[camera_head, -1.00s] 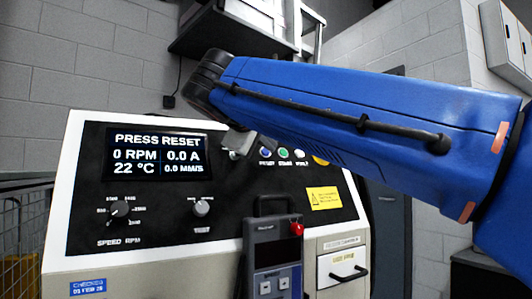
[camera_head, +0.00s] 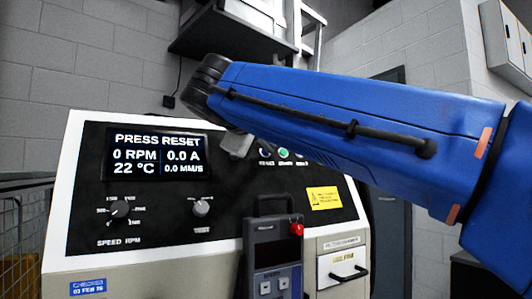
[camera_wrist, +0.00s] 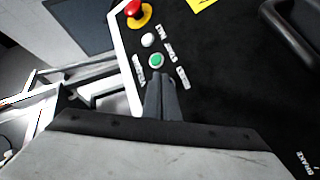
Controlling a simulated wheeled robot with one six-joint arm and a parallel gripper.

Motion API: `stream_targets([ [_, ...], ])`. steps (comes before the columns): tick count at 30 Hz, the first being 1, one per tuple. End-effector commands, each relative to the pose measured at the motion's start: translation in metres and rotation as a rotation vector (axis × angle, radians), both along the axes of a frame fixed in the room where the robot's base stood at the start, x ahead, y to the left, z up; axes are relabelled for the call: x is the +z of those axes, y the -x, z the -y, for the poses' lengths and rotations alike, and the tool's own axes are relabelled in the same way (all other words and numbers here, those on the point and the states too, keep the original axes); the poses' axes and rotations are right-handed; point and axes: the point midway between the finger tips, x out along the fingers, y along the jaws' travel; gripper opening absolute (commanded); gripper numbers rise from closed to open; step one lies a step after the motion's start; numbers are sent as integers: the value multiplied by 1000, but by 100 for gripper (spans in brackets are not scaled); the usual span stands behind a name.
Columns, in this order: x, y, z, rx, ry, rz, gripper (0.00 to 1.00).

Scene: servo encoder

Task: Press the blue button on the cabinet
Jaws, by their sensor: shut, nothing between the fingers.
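The cabinet's black sloped panel (camera_head: 240,185) fills the middle of the head view. The blue button (camera_head: 265,153) sits in a row on the panel's upper part, just right of my gripper (camera_head: 237,146) and close under my blue arm. In the wrist view my gripper (camera_wrist: 162,82) is shut and empty, its fingers pointing at the panel beside the green button (camera_wrist: 156,60). The blue button is not visible there; the fingers may hide it. I cannot tell whether the fingertips touch the panel.
A white button (camera_wrist: 148,40) and a red stop button (camera_wrist: 136,10) on yellow lie beyond the green one. The screen (camera_head: 155,153) reads PRESS RESET. A handheld pendant (camera_head: 272,250) with a red knob stands at the panel's front.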

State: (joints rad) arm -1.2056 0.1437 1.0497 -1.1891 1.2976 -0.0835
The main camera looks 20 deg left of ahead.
Motion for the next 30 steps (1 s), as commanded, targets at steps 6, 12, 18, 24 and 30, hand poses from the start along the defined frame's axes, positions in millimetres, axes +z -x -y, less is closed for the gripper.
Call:
stream_targets([
  [6, 0, -1, -1, 0, 0, 0, 0],
  [12, 2, 2, 3, 0, 0, 0, 0],
  [18, 4, 6, 7, 0, 0, 0, 0],
  [24, 4, 6, 7, 0, 0, 0, 0],
  [30, 6, 9, 10, 1, 0, 0, 0],
])
